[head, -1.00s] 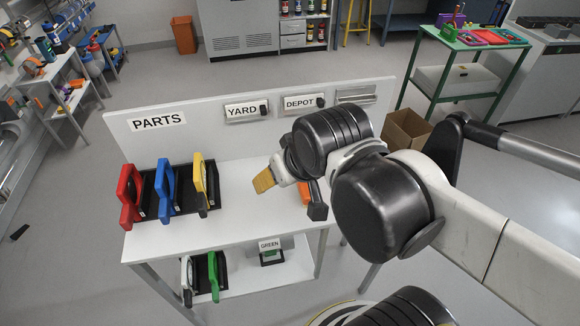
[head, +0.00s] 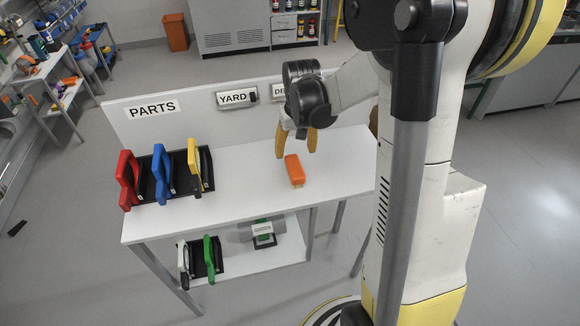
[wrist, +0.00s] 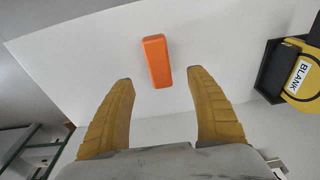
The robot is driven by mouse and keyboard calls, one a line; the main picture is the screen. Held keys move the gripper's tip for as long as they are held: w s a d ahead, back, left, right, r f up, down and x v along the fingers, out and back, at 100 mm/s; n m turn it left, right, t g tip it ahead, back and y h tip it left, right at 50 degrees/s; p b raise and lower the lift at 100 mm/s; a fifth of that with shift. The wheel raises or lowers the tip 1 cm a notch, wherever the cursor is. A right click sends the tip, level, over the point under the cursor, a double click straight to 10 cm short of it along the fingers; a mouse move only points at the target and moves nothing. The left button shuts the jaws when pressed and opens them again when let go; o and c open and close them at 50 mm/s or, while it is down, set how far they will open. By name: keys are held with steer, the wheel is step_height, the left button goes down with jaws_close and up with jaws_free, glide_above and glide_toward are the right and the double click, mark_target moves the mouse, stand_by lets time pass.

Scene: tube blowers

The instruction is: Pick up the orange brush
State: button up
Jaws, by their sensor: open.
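The orange brush (head: 294,170) is a small orange block lying on the white table top (head: 240,190), right of the coloured tools. In the wrist view the orange brush (wrist: 157,61) shows beyond and between my fingertips, apart from both. My gripper (head: 296,148) is open and empty, with its yellow fingers pointing down over the table just behind the brush in the head view. In the wrist view my gripper (wrist: 158,78) shows its two fingers spread wider than the brush.
A black rack with red (head: 126,180), blue (head: 160,173) and yellow (head: 194,163) tools stands left on the table. A back panel labelled PARTS (head: 152,109) rises behind. White and green tools (head: 210,257) sit on the lower shelf. Table between rack and brush is clear.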

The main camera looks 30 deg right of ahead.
mark_target(295, 166)
steer(key=f+b, duration=0.1)
steer(key=f, duration=0.2)
steer(key=w+f+b, duration=0.1)
steer(key=f, duration=0.2)
steer(key=f+b, duration=0.2)
steer(key=f, duration=0.1)
steer(key=shift+w+d+f, duration=0.25)
steer(key=shift+d, duration=0.05)
steer(key=shift+r, duration=0.15)
steer(key=shift+c, duration=0.5)
steer(key=c, duration=1.3)
steer(key=shift+s, duration=0.1)
